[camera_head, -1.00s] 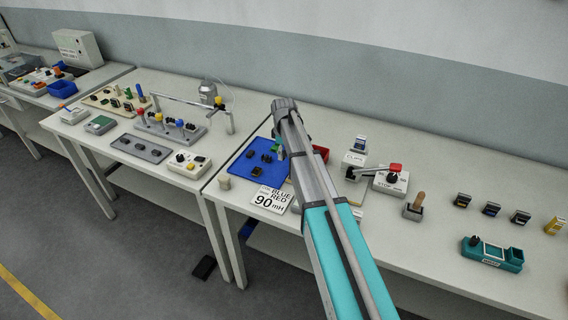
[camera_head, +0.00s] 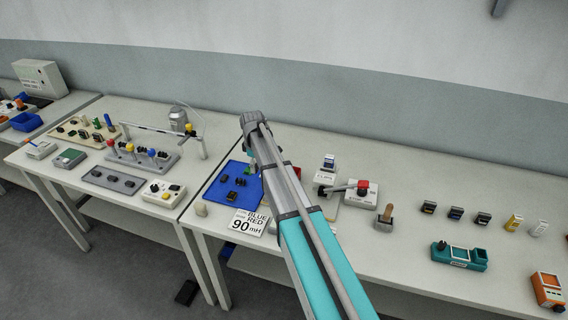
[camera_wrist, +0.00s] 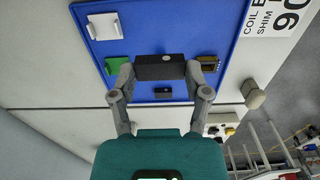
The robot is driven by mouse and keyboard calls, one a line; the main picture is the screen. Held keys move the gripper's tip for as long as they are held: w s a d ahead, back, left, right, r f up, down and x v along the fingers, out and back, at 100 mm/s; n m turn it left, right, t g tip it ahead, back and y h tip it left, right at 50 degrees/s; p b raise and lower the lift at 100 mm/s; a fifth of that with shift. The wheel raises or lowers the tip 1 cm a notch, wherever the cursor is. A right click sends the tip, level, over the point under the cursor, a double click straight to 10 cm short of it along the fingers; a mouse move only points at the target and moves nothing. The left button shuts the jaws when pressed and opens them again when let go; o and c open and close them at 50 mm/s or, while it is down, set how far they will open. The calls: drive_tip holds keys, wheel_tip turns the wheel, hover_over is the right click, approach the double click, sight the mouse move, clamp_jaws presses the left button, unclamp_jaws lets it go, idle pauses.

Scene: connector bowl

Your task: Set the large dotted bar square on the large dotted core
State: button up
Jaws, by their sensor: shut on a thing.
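My gripper (camera_wrist: 160,78) is shut on a black bar (camera_wrist: 152,67) in the wrist view, with one finger at each end. The bar has a small pale dot on its face and lies over the blue mat (camera_wrist: 182,20). I cannot tell whether it touches anything below. A dark piece with a brass-coloured part (camera_wrist: 211,66) is just right of the right finger. A smaller black piece (camera_wrist: 162,93) lies between the fingers, nearer my wrist. I cannot tell which piece is the large dotted core.
A green piece (camera_wrist: 116,63) and a white piece (camera_wrist: 103,27) are on the mat's left. Several dark pieces (camera_head: 240,182) lie on it in the head view. A sign (camera_head: 249,222) reading 90 mH and a cream knob (camera_head: 201,209) stand near the front edge.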

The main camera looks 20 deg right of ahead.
wheel_tip(320, 180, up, 11)
drive_tip(key=p, duration=0.9)
drive_tip(key=shift+f, duration=0.15)
drive_tip(key=shift+a, duration=0.1)
